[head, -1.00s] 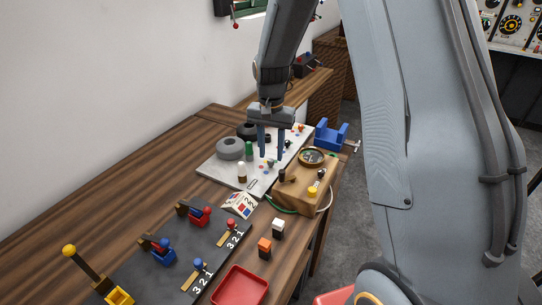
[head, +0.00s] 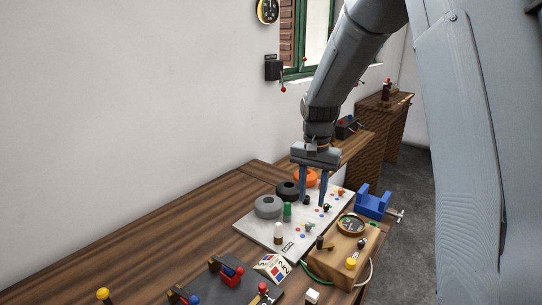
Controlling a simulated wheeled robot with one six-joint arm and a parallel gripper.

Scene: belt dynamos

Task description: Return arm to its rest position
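My gripper (head: 314,200) points down over the light grey board (head: 256,229) on the wooden bench. Its two blue fingers are apart, with nothing visible between them. The fingertips are low over the board; I cannot tell whether they touch anything. On the board are a grey ring-shaped part (head: 268,206), a black one (head: 287,190) and an orange one (head: 306,177), partly behind the fingers. A green cylinder (head: 287,211) and a brown-and-white peg (head: 278,233) stand there too.
A wooden box with a round dial (head: 351,224) stands right of the board, and a blue vise (head: 373,202) sits behind it. A dark panel with levers (head: 224,284) is in front. The bench's left part (head: 160,235) is clear.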

